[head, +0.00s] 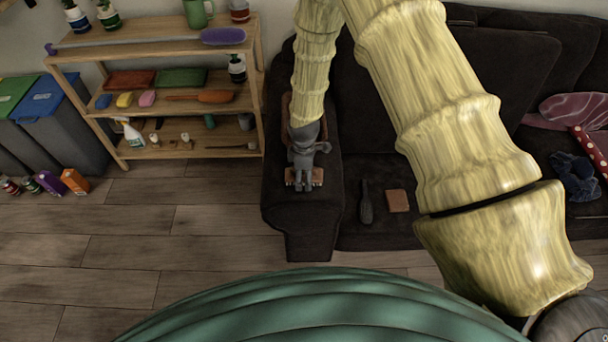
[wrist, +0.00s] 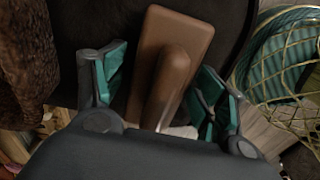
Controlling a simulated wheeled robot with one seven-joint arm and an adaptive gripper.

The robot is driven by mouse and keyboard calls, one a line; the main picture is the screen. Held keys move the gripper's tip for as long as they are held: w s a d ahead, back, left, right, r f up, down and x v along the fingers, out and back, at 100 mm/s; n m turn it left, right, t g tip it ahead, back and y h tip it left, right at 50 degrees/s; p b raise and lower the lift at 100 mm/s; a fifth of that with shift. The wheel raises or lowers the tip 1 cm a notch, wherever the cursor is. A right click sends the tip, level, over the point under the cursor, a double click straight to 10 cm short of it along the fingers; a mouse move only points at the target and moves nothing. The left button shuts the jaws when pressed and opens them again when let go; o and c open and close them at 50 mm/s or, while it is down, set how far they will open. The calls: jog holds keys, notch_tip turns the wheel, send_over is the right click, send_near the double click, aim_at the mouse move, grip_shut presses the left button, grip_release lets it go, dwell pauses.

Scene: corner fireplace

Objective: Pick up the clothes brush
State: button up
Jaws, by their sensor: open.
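A brown block with a raised rounded handle, seemingly the clothes brush (head: 317,176), lies on the dark sofa's armrest (head: 291,220). It also shows large in the wrist view (wrist: 190,35), where its handle runs down between my fingers. My gripper (head: 303,184) points down over it. In the wrist view my gripper (wrist: 163,88) is open, with one teal-padded finger on each side of the handle and a visible gap on the left. A pale patch shows at the handle's lower end. I cannot tell whether the right finger touches the brown block.
A dark paddle-shaped item (head: 366,203) and a brown square (head: 397,201) lie on the sofa seat. A wooden shelf (head: 152,108) with cleaning things stands left of the armrest. Crumpled clothes (head: 575,176) lie at the right. The floor left of the sofa is mostly clear.

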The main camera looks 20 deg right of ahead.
jog(key=c, duration=1.2)
jog(key=shift+o, duration=0.2)
jog(key=shift+r, duration=0.1)
jog(key=shift+w+r, duration=0.1)
jog(key=shift+r, duration=0.45)
jog(key=shift+r+b, duration=0.55)
jog(key=shift+r, duration=0.4)
jog(key=s+a+r+b, duration=0.1)
jog(key=s+a+b, duration=0.1)
jog(key=s, duration=1.4)
jog(key=shift+r+b, duration=0.3)
jog(key=shift+r, duration=0.1)
jog(key=shift+a, duration=0.1)
